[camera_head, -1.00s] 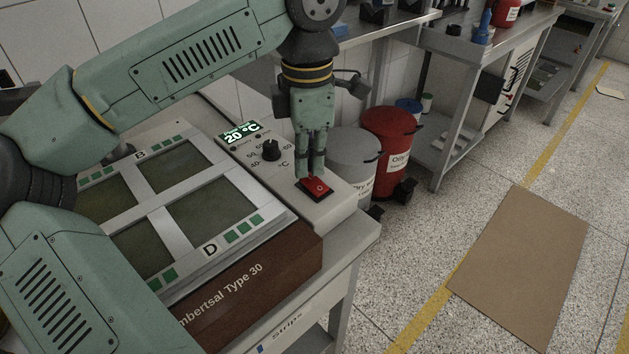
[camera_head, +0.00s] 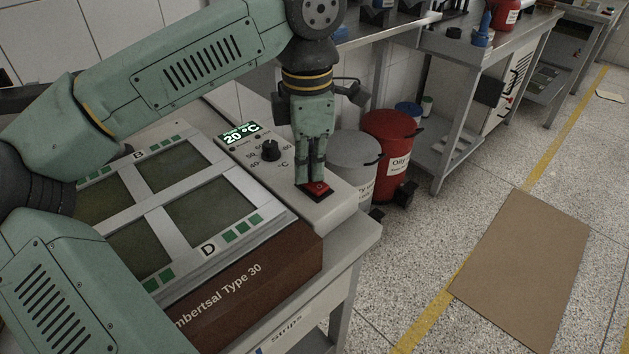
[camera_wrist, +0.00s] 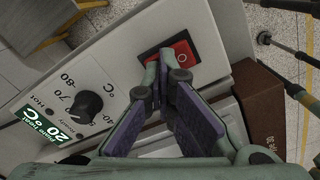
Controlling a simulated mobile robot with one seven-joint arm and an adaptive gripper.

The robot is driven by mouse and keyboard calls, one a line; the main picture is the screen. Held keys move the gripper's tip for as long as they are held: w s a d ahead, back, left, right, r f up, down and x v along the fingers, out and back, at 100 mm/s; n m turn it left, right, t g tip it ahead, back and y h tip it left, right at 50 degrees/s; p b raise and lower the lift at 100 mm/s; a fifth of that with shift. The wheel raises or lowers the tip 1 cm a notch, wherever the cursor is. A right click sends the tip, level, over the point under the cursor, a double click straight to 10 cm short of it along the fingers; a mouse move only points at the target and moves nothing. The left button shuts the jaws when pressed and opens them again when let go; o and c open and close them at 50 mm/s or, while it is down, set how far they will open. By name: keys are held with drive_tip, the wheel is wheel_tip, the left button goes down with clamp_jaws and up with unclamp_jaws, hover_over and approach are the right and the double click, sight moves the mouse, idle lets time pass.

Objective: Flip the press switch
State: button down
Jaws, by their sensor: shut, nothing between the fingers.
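The red press switch (camera_head: 318,190) sits in a black frame at the front right end of the machine's white control panel. It also shows in the wrist view (camera_wrist: 181,54), with its right part uncovered. My gripper (camera_head: 311,181) points down at it, with its fingers together and nothing between them. The fingertips (camera_wrist: 164,70) overlap the left part of the switch in the wrist view and appear to be at its surface. Whether they touch it is hard to tell.
A black dial (camera_head: 270,150) and a display reading 20 °C (camera_head: 238,134) share the panel. Flat dark plates (camera_head: 210,212) lie beside it. A grey bin (camera_head: 355,158) and a red bin (camera_head: 388,140) stand behind the table.

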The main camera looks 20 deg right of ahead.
drive_tip(key=shift+r+p, duration=2.6)
drive_tip(key=shift+r, duration=0.85)
